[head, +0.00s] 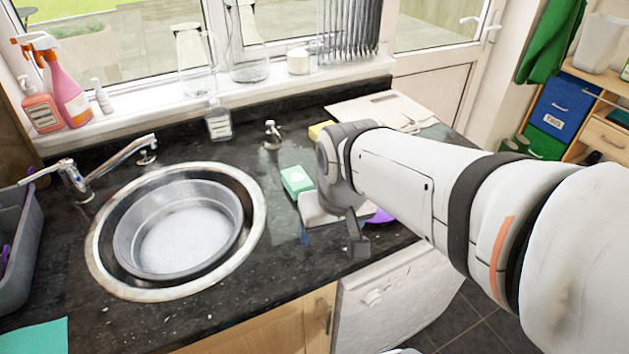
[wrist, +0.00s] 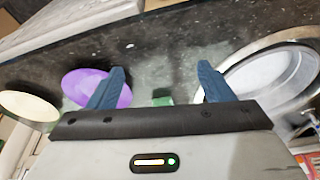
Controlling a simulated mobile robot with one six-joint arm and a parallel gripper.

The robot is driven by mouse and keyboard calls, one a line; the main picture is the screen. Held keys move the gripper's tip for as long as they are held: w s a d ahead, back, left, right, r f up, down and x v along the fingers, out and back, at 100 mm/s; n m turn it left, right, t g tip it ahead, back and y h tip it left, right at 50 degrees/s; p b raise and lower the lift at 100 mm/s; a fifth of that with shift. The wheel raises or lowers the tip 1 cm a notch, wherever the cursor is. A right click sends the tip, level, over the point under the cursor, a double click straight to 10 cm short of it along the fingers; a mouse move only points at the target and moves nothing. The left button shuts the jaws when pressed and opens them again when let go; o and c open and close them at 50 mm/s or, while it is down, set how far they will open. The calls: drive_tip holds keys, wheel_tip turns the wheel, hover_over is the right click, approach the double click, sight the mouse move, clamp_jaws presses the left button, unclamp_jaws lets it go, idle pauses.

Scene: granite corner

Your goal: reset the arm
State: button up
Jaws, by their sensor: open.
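My arm reaches in from the right in the head view, over the dark granite counter (head: 235,282). My gripper (head: 357,240) points down near the counter's front edge, right of the sink. A purple round object (wrist: 88,84) appears behind the left finger; a small part of something purple (head: 381,215) shows behind my arm in the head view.
A round sink (head: 256,212) holding a grey basin (head: 185,232) is left of my gripper. A cream round object (wrist: 28,106) shows in the wrist view. Bottles stand on the windowsill (head: 150,108).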

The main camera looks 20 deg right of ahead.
drive_tip(key=shift+s+d+f, duration=0.15)
drive_tip(key=shift+s+d, duration=0.2)
drive_tip(key=shift+s, duration=0.2)
drive_tip(key=shift+s+d+f, duration=0.15)
drive_tip(key=shift+s+d, duration=0.15)
drive_tip(key=shift+s, duration=0.25)
idle(0.5)
